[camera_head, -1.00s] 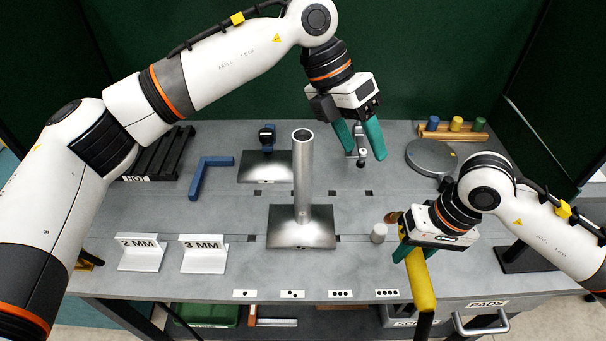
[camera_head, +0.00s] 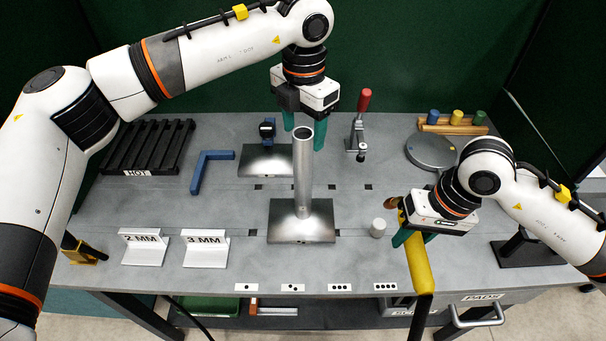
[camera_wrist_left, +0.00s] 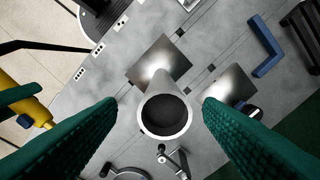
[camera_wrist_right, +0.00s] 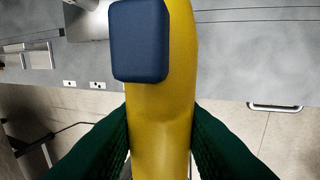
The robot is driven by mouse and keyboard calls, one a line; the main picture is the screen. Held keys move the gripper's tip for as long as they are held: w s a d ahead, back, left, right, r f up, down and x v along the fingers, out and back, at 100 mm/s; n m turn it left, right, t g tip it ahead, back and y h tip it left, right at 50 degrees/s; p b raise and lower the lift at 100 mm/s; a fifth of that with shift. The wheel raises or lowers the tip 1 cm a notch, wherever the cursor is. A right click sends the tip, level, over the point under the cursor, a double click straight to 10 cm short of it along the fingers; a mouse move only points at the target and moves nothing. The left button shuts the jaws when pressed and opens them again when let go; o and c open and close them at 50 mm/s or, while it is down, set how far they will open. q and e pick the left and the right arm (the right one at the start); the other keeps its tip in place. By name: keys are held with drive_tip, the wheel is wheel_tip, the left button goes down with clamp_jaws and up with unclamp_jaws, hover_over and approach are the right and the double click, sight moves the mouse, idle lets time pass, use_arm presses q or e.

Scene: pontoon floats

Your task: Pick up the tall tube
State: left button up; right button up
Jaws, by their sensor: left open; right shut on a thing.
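The tall tube (camera_head: 303,172) is a grey metal cylinder standing upright on a square metal plate (camera_head: 287,229) in the middle of the bench. Its open top also shows in the left wrist view (camera_wrist_left: 164,115). My left gripper (camera_head: 304,140) is open above and around the tube's top in the picture, with one green finger on each side; I cannot tell whether they touch. My right gripper (camera_head: 410,236) is shut on a yellow handle (camera_head: 420,262) at the bench's front right. The handle fills the middle of the right wrist view (camera_wrist_right: 162,120).
A second metal plate (camera_head: 265,161) lies behind the tube, with a blue bracket (camera_head: 207,168) to its left. A red-handled clamp (camera_head: 360,125) stands at the back right, near a round grey disc (camera_head: 431,152). White 2 MM (camera_head: 143,247) and 3 MM (camera_head: 205,248) stands sit front left.

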sight(304, 146)
use_arm(q)
drive_tip(key=f+p, duration=0.1)
drive_tip(key=f, duration=0.2)
drive_tip(key=f+p, duration=0.1)
drive_tip(key=shift+w+f+p, duration=0.25)
drive_tip(key=shift+f+p, duration=0.05)
drive_tip(key=shift+p, duration=0.05)
use_arm(e)
wheel_tip(304, 146, up, 3)
drive_tip(key=shift+f, duration=0.1)
use_arm(q)
drive_tip(key=shift+f, duration=0.35)
drive_tip(key=shift+c, duration=0.2)
clamp_jaws()
